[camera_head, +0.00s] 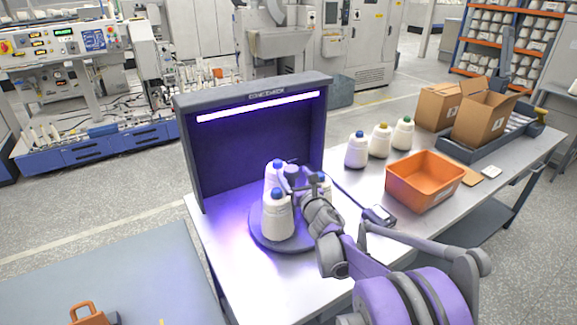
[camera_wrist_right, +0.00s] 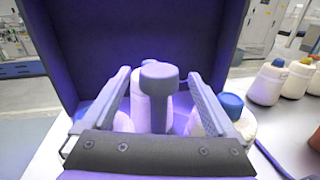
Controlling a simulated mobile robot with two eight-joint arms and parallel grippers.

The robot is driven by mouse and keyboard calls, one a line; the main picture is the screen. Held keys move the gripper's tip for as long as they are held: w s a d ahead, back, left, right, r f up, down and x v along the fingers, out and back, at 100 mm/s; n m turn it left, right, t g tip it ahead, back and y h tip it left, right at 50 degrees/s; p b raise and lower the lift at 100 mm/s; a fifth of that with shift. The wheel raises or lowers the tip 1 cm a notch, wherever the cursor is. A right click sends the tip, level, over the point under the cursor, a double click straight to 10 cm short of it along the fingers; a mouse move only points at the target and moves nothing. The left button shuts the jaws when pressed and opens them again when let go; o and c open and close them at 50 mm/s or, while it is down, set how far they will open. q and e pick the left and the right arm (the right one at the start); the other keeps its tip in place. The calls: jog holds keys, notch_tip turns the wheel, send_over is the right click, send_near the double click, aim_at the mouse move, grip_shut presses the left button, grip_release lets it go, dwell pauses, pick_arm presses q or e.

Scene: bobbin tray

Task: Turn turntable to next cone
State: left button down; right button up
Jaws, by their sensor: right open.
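The round dark turntable (camera_head: 257,236) sits on the metal table inside a lit inspection booth. White yarn cones with blue tops stand on it: one in front (camera_head: 277,218), one behind (camera_head: 271,178) and one at the right (camera_head: 324,186), partly covered by my gripper. My right gripper (camera_head: 296,182) is over the turntable among the cones. In the wrist view its open fingers (camera_wrist_right: 158,76) stand on either side of a grey upright knob (camera_wrist_right: 158,88), with gaps on both sides. A blue-topped cone (camera_wrist_right: 231,108) is behind the right finger. My left gripper is not in view.
The booth's dark back wall (camera_head: 250,150) rises close behind the cones. Cones with blue (camera_head: 356,152), yellow (camera_head: 380,143) and green (camera_head: 403,134) tops stand to the right. An orange bin (camera_head: 424,191), a small dark device (camera_head: 379,216) and open cardboard boxes (camera_head: 483,120) share the table.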

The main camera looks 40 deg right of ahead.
aim_at(288, 166)
jog(key=x, duration=0.5)
grip_shut()
dwell(0.4)
